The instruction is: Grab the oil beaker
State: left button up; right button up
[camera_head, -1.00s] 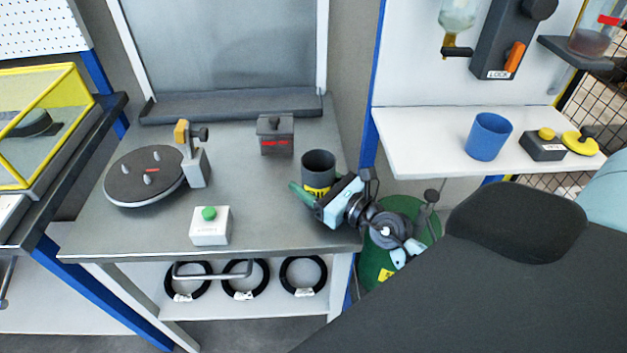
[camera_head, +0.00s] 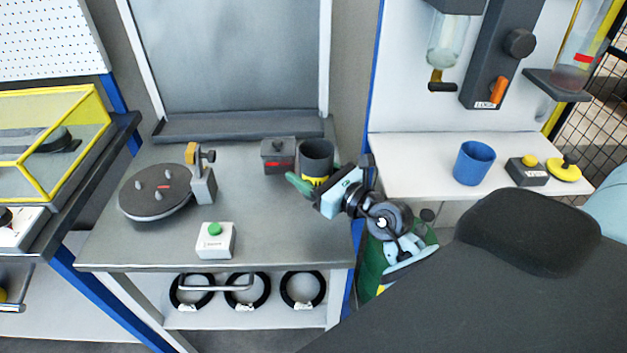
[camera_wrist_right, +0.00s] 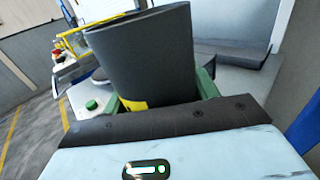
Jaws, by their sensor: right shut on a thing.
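The oil beaker (camera_head: 317,152), a dark grey cup with a yellow label, is over the right side of the grey workbench (camera_head: 270,225), beside a small dark box. My right gripper (camera_head: 312,182), with green fingers, is shut on the lower part of the beaker. In the right wrist view the beaker (camera_wrist_right: 145,55) stands between the green fingers (camera_wrist_right: 160,95), slightly tilted in the picture. Its label is mostly hidden there. I cannot tell exactly how far its base is above the bench. My left gripper is not in view.
The bench also holds the dark box (camera_head: 278,156), a round plate with pegs (camera_head: 155,192), a clamp-like device (camera_head: 203,180) and a green-button box (camera_head: 215,240). A blue cup (camera_head: 474,163) stands on the white shelf (camera_head: 410,170) at right. The front middle of the bench is clear.

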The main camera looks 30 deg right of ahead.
aim_at(305, 151)
notch_tip(305, 151, up, 4)
jog(key=shift+r+p, duration=0.2)
jog(key=shift+p, duration=0.25)
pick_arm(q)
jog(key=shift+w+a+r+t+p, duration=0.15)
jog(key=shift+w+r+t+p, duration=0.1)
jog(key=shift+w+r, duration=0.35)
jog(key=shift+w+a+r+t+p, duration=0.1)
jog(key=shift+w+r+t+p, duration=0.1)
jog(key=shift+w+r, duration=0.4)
pick_arm(e)
jog(key=shift+r, duration=2.25)
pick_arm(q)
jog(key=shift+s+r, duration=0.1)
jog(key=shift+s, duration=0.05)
